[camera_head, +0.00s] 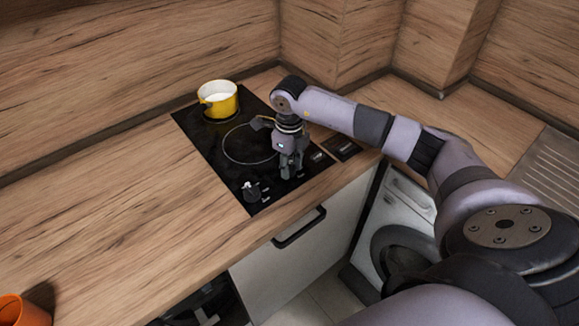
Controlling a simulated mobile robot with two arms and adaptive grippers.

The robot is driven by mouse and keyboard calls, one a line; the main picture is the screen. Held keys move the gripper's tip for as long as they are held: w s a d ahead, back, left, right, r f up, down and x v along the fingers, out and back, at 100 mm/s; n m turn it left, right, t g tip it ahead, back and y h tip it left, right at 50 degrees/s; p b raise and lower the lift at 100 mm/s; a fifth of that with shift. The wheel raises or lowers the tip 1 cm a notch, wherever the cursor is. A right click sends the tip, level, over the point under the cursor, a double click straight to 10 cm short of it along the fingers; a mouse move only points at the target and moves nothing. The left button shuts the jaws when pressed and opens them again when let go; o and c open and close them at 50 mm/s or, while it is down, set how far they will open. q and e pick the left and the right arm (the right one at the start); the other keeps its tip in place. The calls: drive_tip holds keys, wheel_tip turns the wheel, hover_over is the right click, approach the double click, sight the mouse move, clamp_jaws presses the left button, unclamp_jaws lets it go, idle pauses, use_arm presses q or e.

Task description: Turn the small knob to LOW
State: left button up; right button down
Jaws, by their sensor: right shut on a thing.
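The black cooktop (215,160) is set into the wooden counter, with its controls along the front right edge. My right gripper (291,172) points down over this edge, its fingers closed low at the control strip. It is shut on what seems to be the small knob, which the fingers hide. A dark knob (252,191) stands apart, to the left of the gripper near the front corner. The knob markings are too small to read, so I cannot tell the setting. My left gripper is out of view.
A dark inset panel (343,148) lies right of the gripper. An orange cup (20,311) is at the lower left. The counter left of the cooktop is clear.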

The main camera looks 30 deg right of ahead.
sight(290, 164)
drive_tip(key=shift+r+m, duration=0.1)
drive_tip(key=shift+m, duration=0.2)
idle(0.4)
drive_tip(key=c, duration=1.2)
unclamp_jaws()
drive_tip(key=shift+c, duration=0.2)
wheel_tip(290, 164, up, 12)
